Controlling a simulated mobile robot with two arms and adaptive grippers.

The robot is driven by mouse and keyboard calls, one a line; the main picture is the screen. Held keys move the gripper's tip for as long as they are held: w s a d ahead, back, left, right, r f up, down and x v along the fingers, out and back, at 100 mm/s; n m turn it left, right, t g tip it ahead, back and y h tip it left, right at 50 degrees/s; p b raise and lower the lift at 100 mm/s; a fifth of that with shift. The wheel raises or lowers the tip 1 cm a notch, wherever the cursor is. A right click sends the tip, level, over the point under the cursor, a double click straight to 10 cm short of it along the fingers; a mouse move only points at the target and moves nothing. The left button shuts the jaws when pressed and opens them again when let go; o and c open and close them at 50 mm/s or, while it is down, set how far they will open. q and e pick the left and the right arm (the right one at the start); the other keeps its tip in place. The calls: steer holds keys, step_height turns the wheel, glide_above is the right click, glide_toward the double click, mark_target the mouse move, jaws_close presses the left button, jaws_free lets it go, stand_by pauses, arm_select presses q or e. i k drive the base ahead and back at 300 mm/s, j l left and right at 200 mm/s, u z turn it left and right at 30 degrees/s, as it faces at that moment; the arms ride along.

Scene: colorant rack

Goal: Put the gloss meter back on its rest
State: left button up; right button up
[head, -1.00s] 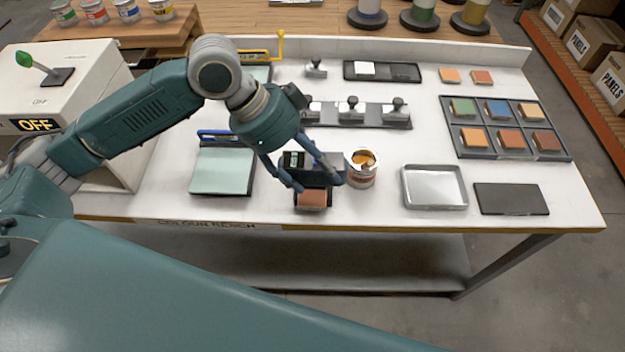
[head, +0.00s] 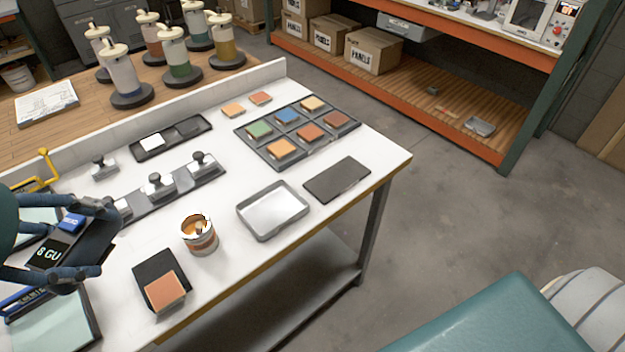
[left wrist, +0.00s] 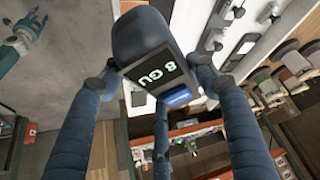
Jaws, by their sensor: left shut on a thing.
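The gloss meter (head: 50,254), a dark block with a lit "8 GU" display and a blue button, is in my left gripper (head: 98,240) at the left edge of the head view. The fingers are shut around it and hold it above the bench. In the left wrist view the gloss meter (left wrist: 155,72) sits between the fingers. A black tray (head: 190,131) with a white tile stands at the back of the bench; I cannot tell whether it is the rest. My right gripper (left wrist: 28,32) shows small in the left wrist view, its opening unclear.
A dark plate with an orange panel (head: 165,291) lies at the front. An open paint can (head: 200,236), a metal tray (head: 272,211), a dark flat pad (head: 337,180) and a rack of coloured panels (head: 273,155) stand on the bench. Knobbed blocks line a dark strip.

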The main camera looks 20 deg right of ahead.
mark_target(338, 177)
steer(key=l+z, duration=0.1)
steer(key=z, duration=0.95)
steer(key=i+l, duration=0.15)
steer(key=i, duration=0.15)
steer(key=i+l+z, duration=0.15)
steer(key=i, duration=0.1)
